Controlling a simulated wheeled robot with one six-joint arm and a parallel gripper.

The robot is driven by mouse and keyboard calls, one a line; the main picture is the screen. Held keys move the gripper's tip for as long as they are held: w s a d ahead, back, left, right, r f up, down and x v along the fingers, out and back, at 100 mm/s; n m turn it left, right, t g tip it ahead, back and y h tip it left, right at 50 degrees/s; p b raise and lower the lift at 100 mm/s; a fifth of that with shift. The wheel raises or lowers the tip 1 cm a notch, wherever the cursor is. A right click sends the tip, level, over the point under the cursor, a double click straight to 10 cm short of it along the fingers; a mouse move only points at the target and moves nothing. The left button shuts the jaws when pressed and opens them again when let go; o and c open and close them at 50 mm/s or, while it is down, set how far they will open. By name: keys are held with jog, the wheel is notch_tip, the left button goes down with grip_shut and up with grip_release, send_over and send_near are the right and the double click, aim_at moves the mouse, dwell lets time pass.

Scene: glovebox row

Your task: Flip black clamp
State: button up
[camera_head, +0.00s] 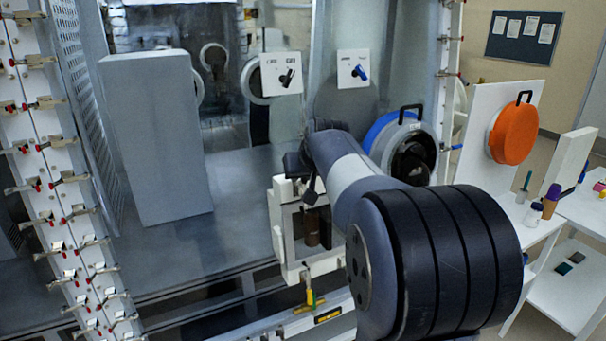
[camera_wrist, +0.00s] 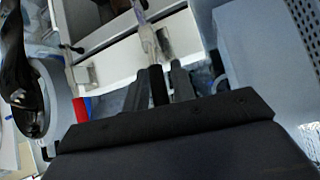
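The black clamp (camera_wrist: 158,84) has a bright metal lever (camera_wrist: 149,40) and a dark handle that points toward my gripper in the wrist view. My gripper (camera_wrist: 160,90) has its two dark fingers apart, one on each side of this handle. Narrow gaps seem to show beside the handle, so I see no firm grip on it. In the head view my gripper (camera_head: 302,178) is at the white box-like fixture (camera_head: 290,256), partly hidden by my arm. The clamp itself is hard to make out there.
A red-handled clamp (camera_wrist: 80,108) sits close by at the left in the wrist view. A large grey block (camera_head: 160,140) stands left of the fixture. A round blue-rimmed port (camera_head: 385,128) is behind my arm. Clamps line the white frame (camera_head: 62,215) at far left.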

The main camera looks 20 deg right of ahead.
jog(key=shift+o, duration=0.9)
jog(key=shift+r, duration=0.1)
jog(key=b+v, duration=0.2)
jog(key=v, duration=0.8)
jog(key=shift+s+r, duration=0.25)
jog(key=shift+s, duration=0.05)
jog(key=shift+a, duration=0.1)
